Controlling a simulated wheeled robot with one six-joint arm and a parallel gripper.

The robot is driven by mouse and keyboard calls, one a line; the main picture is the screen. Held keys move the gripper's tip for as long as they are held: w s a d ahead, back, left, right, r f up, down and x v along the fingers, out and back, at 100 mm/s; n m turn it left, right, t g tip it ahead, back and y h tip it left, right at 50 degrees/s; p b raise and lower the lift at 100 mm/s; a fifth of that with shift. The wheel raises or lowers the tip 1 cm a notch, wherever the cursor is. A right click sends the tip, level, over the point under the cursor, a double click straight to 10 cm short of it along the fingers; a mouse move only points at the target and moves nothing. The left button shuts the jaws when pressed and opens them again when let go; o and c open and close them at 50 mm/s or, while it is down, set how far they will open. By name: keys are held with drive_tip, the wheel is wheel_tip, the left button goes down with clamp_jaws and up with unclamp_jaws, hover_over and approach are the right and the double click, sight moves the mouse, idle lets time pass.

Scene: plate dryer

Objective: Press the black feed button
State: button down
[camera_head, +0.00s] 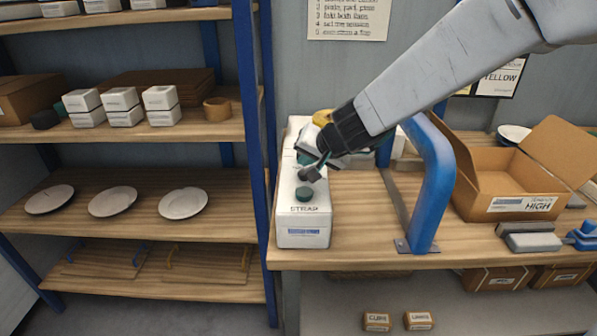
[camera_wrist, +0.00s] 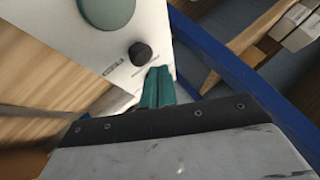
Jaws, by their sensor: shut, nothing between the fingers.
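A white box (camera_head: 303,222) lettered "STRAP" stands at the left end of the workbench. A round dark green button (camera_head: 304,193) is on its top; a large green disc (camera_wrist: 106,12) also shows in the wrist view. The small black button (camera_wrist: 140,53) sits on the white top beside a small printed label. I cannot make out the black button in the head view, where my gripper covers part of the box. My gripper (camera_head: 311,173) is shut and empty over the box. In the wrist view its teal fingertips (camera_wrist: 158,72) are just below the black button; contact cannot be told.
A blue arch (camera_head: 436,180) stands on the bench right of the box. An open cardboard carton (camera_head: 490,178) is farther right. A blue-posted shelf with plates (camera_head: 113,201) and white boxes (camera_head: 122,107) stands left. Small cartons (camera_head: 377,322) lie below the bench.

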drive_tip(key=shift+r, duration=2.5)
drive_tip(key=s+f+g, duration=0.1)
drive_tip(key=s+f+n+g, duration=0.1)
drive_tip(key=s, duration=0.1)
drive_tip(key=s+f, duration=0.1)
drive_tip(key=s, duration=0.1)
drive_tip(key=shift+s+g, duration=0.25)
drive_tip(key=shift+g, duration=0.15)
drive_tip(key=shift+n+g, duration=0.6)
drive_tip(key=shift+g, duration=0.1)
drive_tip(key=s, duration=0.1)
drive_tip(key=s+d, duration=0.2)
drive_tip(key=s, duration=0.1)
drive_tip(key=shift+s, duration=0.1)
drive_tip(key=s+d+r+g+h, duration=0.1)
drive_tip(key=s+d+r+h, duration=0.1)
drive_tip(key=s+d, duration=0.8)
drive_tip(key=s+d+r+g+h, duration=0.1)
drive_tip(key=s+d+h, duration=0.2)
drive_tip(key=s+d, duration=0.8)
drive_tip(key=shift+s+d+r, duration=0.15)
drive_tip(key=shift+s+r, duration=0.25)
drive_tip(key=shift+s, duration=1.25)
